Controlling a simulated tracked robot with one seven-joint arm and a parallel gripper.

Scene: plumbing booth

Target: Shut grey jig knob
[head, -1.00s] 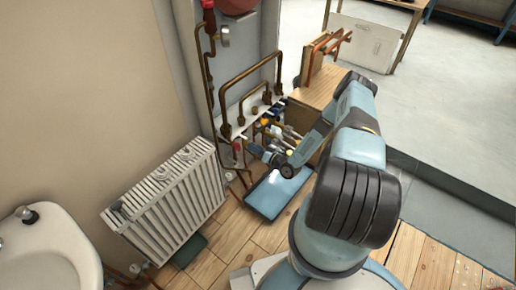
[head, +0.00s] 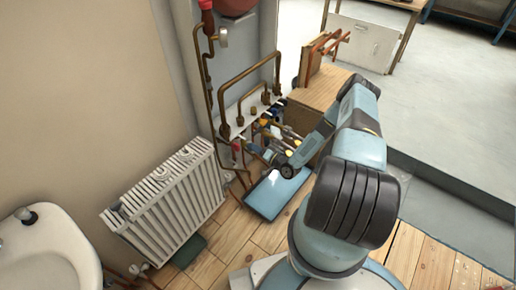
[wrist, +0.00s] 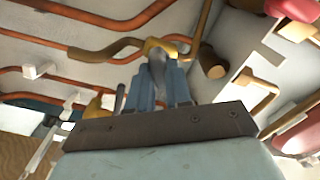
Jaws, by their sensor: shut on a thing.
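My gripper (wrist: 153,88) is seen from behind in the wrist view, with its blue fingers close together. They are shut on a small grey knob (wrist: 157,56), which shows between the fingertips beside a brass-coloured fitting (wrist: 172,45). The fingers hide much of the knob, so I cannot tell its exact turn. In the head view, my arm reaches down and left to the row of valves and pipes on the wall. The gripper end is small there and merges with the fittings above the blue tray (head: 277,192).
Copper pipes (wrist: 85,17) run across the white panel around the gripper. Red handles (wrist: 292,10) are at the right of the wrist view. A white radiator (head: 165,198) stands left, and a wooden-topped cabinet (head: 318,88) stands behind my forearm.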

